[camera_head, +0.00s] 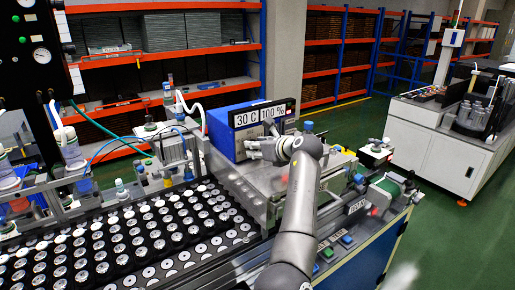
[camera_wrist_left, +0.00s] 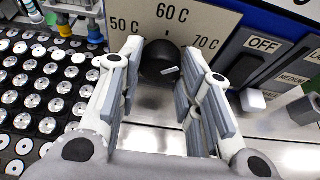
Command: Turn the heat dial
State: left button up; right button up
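The heat dial (camera_wrist_left: 158,60) is a round black knob with a white mark on its lower right part. It sits on a beige scale plate (camera_wrist_left: 205,22) marked 50 C, 60 C and 70 C. My left gripper (camera_wrist_left: 160,62) is open, with one finger on each side of the dial; I cannot tell if they touch it. In the head view my left gripper (camera_head: 253,150) is in front of the blue heater box (camera_head: 222,137), whose sign reads 30 C and 100 %. The dial is hidden there. My right gripper is not in view.
A switch marked OFF (camera_wrist_left: 262,44) and a lever panel are right of the dial. A black tray (camera_head: 100,250) with rows of round silver parts lies to the left. Tubes and fixtures crowd the machine. A white bench (camera_head: 435,140) stands at the right across green floor.

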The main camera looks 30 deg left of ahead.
pick_arm(q)
jog(key=shift+c, duration=1.4)
